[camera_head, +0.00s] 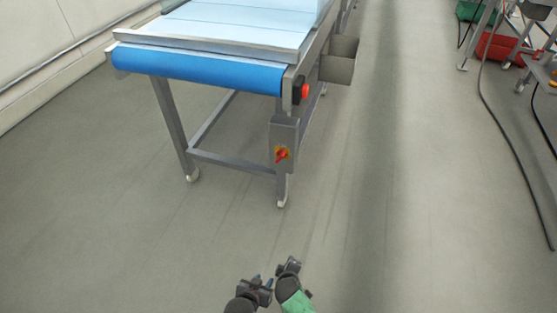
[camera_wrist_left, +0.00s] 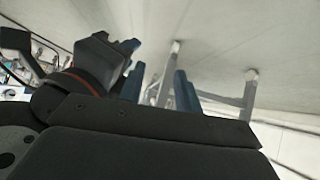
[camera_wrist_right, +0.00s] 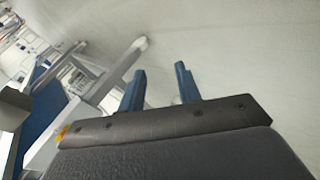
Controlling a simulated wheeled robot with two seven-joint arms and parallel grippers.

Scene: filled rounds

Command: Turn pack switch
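The pack switch (camera_head: 281,154) is a red rotary handle on a yellow plate. It sits on a grey box (camera_head: 284,131) on the near leg of the conveyor. Its red and yellow edge also shows at the lower left of the right wrist view (camera_wrist_right: 62,132). My left gripper (camera_head: 262,281) is low in the head view, in front of the conveyor and apart from the switch. Its two blue fingers stand apart and empty in the left wrist view (camera_wrist_left: 160,72). My right gripper (camera_head: 289,265) is close beside it, also apart from the switch, with its fingers spread and empty (camera_wrist_right: 160,70).
The conveyor (camera_head: 200,72) has a blue belt end and metal legs. A red push button (camera_head: 305,91) sits above the switch box, and a grey bin (camera_head: 339,62) hangs behind. A black cable (camera_head: 510,140) lies at right. The floor between is clear.

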